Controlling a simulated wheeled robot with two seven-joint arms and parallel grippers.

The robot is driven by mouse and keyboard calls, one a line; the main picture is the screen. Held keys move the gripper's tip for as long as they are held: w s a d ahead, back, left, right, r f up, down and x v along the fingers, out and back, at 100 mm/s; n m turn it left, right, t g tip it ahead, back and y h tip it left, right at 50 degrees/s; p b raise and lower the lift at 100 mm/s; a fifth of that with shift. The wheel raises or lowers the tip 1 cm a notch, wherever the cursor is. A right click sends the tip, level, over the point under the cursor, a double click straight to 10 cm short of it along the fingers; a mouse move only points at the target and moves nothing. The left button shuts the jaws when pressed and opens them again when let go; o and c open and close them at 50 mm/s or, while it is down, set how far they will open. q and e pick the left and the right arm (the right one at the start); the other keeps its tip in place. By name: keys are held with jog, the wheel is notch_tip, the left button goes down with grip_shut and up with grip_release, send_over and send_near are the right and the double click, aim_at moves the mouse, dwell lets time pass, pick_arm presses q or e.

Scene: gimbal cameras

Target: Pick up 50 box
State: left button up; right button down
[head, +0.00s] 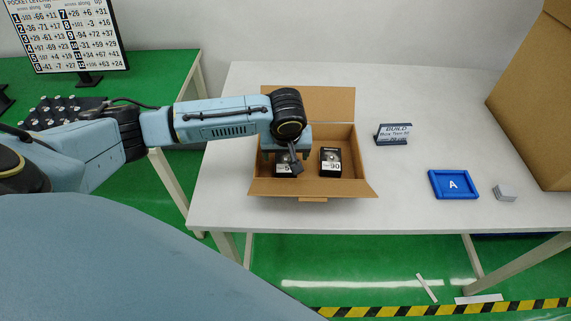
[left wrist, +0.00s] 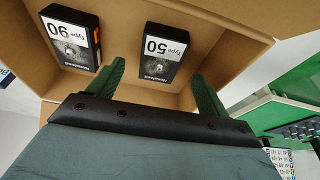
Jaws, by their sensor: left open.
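The 50 box is a small black box with a white label, standing in the open cardboard carton (head: 312,187). In the left wrist view the 50 box (left wrist: 163,47) shows its label upside down. In the head view the 50 box (head: 284,169) is partly hidden by my left gripper (head: 291,160). My left gripper is over the left half of the carton, pointing down. In the left wrist view its open green fingers (left wrist: 159,80) are on either side of the 50 box, with nothing visibly gripped. Whether they touch it I cannot tell. My right gripper is not in view.
A similar black box (head: 330,162), its label seeming to read 90 in the wrist view (left wrist: 70,37), stands beside it. The carton walls and flaps surround both. A sign (head: 393,134), blue tray (head: 453,184), grey block (head: 505,193) and large carton (head: 540,100) are to the right.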

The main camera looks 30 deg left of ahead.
aim_at(285, 161)
pick_arm(q)
jog(key=x, duration=0.4)
jog(key=c, duration=1.1)
